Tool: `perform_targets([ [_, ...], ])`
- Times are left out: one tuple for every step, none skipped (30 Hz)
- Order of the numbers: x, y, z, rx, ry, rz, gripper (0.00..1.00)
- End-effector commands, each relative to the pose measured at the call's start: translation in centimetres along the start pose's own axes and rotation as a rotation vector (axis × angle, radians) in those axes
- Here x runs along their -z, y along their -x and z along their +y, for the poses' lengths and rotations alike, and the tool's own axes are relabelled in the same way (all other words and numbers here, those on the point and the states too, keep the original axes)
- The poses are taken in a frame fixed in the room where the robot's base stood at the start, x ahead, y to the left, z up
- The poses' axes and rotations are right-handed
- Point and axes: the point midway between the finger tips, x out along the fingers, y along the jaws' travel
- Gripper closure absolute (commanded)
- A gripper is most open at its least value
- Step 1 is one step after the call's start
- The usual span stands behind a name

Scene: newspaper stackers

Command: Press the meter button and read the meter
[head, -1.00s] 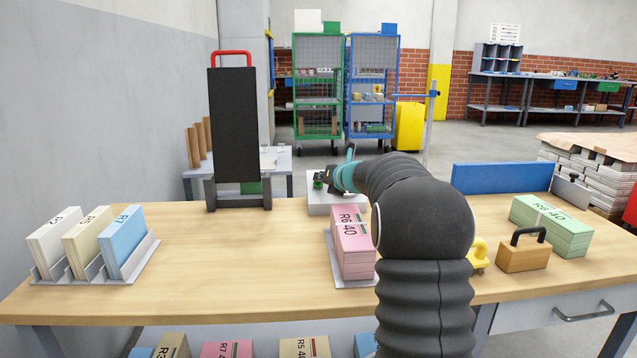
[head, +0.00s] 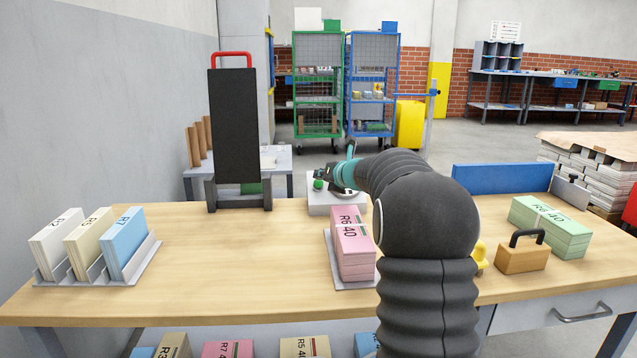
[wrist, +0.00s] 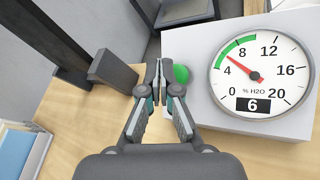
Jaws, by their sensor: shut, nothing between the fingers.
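The meter is a light grey box (head: 322,208) at the back edge of the table in the head view. In the wrist view its box (wrist: 190,46) carries a round white dial (wrist: 282,60) marked 0 to 20, "% H2O". The red needle points between 4 and 8, and the window (wrist: 253,105) reads 6. The green round button (wrist: 182,74) sits left of the dial; it also shows in the head view (head: 318,184). My gripper (wrist: 158,68) is shut and empty, just left of the button in the wrist view. Contact with the button cannot be told.
A pink bundle stack (head: 355,250) stands on a grey tray in front of the meter. A dark upright panel (head: 234,125) stands left of it. A rack of bundles (head: 125,268) is at the left. A wooden block with handle (head: 522,258) is at the right. The left-centre tabletop is clear.

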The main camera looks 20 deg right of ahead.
Motion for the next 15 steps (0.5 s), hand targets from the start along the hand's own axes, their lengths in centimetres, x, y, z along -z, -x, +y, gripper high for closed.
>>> perform_targets([
  [0.0,0.0,0.0,0.000,0.000,0.000,1.00],
  [-0.1,0.1,0.1,0.000,0.000,0.000,1.00],
  [-0.2,0.1,0.1,0.000,0.000,-0.001,1.00],
  [-0.3,0.2,0.2,0.000,0.000,-0.001,1.00],
  [-0.4,0.4,0.3,0.000,0.001,-0.001,1.00],
  [-0.6,0.6,0.5,0.000,0.001,-0.001,1.00],
  [-0.7,0.7,0.6,0.000,0.001,-0.002,1.00],
  [-0.9,0.9,0.7,0.000,0.001,-0.002,1.00],
  [-1.1,1.1,0.9,0.000,0.001,-0.001,1.00],
  [-1.2,1.3,1.0,0.000,0.001,-0.001,1.00],
  [-1.3,1.5,1.2,0.000,0.000,-0.001,1.00],
  [-1.5,1.7,1.3,0.000,0.000,-0.001,1.00],
  [-1.6,1.9,1.5,0.000,0.000,-0.001,1.00],
  [-1.8,2.1,1.6,0.000,0.000,-0.001,1.00],
  [-1.9,2.3,1.8,0.000,0.001,-0.001,1.00],
])
